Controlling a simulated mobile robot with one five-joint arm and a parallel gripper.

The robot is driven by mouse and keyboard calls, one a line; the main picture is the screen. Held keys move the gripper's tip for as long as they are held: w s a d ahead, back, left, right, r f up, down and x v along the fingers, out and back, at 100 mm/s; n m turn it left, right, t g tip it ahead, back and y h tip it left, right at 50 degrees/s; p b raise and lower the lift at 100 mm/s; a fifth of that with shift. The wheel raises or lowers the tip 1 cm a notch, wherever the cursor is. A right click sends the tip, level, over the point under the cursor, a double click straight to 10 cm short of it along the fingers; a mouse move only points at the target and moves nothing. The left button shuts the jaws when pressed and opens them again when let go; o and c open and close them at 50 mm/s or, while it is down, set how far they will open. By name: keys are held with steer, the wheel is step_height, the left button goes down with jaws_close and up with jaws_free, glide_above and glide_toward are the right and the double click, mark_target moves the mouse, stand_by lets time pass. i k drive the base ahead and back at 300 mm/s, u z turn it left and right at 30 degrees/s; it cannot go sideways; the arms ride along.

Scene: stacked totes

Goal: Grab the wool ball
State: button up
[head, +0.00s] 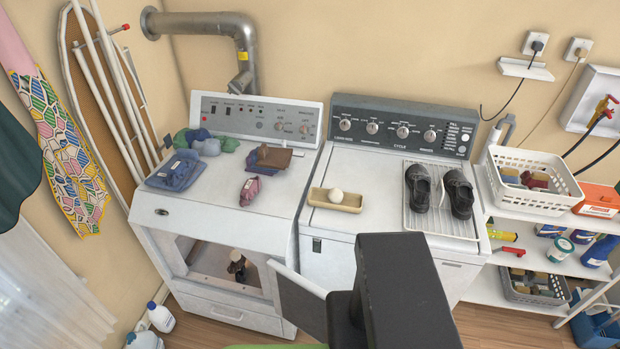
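A small white ball (336,196), which looks like the wool ball, sits in a shallow tan tray (322,204). The tray lies on the left part of the top of the right-hand machine (350,240). A large dark grey block (400,285), which appears to be part of my own arm, stands in the lower middle in front of that machine. My gripper's fingers do not show, so whether it is open or shut cannot be seen. Nothing covers the ball from this view.
A wire rack (448,226) with two dark shoes (460,195) is right of the tray. Folded clothes (174,172) lie on the left machine, whose front door (298,298) hangs open. A shelf with baskets (525,206) stands at right.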

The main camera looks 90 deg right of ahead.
mark_target(335, 195)
steer(key=z, duration=0.55)
steer(key=k, duration=0.1)
steer(key=z, duration=2.9)
steer(key=k, duration=0.95)
steer(key=u, duration=0.15)
steer(key=i, duration=0.95)
steer(key=z, duration=0.1)
